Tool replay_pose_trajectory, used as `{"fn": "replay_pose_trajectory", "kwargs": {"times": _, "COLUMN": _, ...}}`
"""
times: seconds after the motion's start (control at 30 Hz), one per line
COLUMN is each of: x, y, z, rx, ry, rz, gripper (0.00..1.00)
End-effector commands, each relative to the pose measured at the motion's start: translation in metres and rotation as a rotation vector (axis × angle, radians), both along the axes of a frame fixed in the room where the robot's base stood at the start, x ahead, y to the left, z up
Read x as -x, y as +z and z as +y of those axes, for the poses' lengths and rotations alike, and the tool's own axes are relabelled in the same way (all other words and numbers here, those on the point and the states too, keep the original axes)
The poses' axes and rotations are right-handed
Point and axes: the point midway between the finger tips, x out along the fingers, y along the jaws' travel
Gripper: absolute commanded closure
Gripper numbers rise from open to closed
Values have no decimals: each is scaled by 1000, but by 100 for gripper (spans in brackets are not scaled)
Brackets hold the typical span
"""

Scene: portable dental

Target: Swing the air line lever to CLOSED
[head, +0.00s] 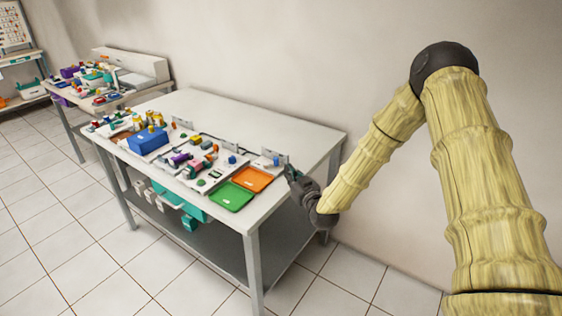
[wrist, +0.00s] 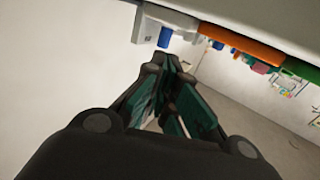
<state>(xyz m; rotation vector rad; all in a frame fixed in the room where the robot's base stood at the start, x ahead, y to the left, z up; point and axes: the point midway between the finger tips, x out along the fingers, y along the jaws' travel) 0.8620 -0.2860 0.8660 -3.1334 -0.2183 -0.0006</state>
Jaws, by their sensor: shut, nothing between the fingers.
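My gripper (head: 292,174) is at the right end of the table, close beside a small white unit with a blue part (head: 276,161). In the wrist view my gripper (wrist: 163,65) has its dark green-lined fingers shut with nothing between them. A blue cylinder (wrist: 165,37) on a pale block shows just beyond the fingertips, apart from them in the picture. I cannot tell for certain that this blue part is the air line lever, and no CLOSED mark is readable.
The table (head: 290,130) holds a green tray (head: 231,196), an orange tray (head: 252,179), a blue box (head: 147,140) and several small coloured fittings. Its back half is bare. A second cluttered table (head: 130,95) stands at the left. A wall runs behind.

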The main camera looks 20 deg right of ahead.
Motion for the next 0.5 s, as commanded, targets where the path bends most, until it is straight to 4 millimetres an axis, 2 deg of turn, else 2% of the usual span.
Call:
{"fn": "replay_pose_trajectory", "kwargs": {"times": 0.3, "x": -50, "y": 2, "z": 7, "rx": 1, "ry": 0, "rz": -1, "gripper": 100}}
{"fn": "replay_pose_trajectory", "kwargs": {"times": 0.5, "x": -70, "y": 1, "z": 11, "rx": 0, "ry": 1, "rz": 0, "gripper": 100}}
